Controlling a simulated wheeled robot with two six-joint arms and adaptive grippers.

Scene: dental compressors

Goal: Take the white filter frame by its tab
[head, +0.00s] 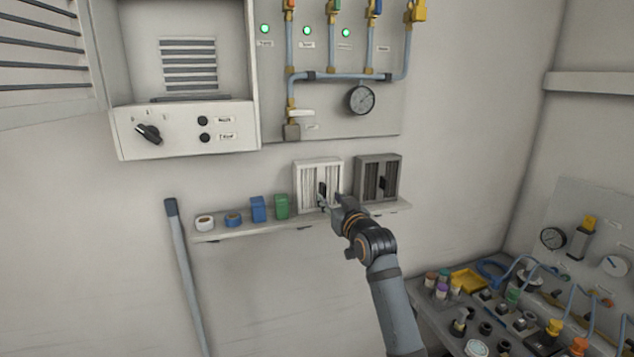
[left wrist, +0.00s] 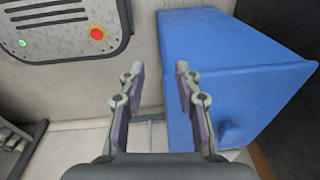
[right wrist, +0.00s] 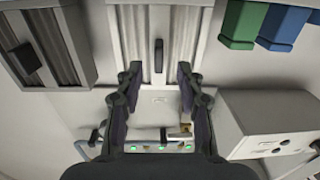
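The white filter frame (head: 303,188) stands upright on the wall shelf, with grey pleats and a small dark tab (head: 322,188) on its front. In the right wrist view the white frame (right wrist: 128,38) and its upright black tab (right wrist: 158,55) are at the top centre. My right gripper (head: 329,201) is in front of the frame's lower part. In its wrist view the right gripper (right wrist: 158,72) is open, with the tab in line between its fingertips; I cannot tell any contact. My left gripper (left wrist: 160,70) is open and empty, outside the head view.
A grey filter frame (head: 364,180) stands just right of the white one. A green box (head: 281,206), a blue box (head: 258,209) and tape rolls share the shelf (head: 240,232). A large blue box (left wrist: 240,80) is beside my left gripper. A cluttered bench (head: 440,325) is at lower right.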

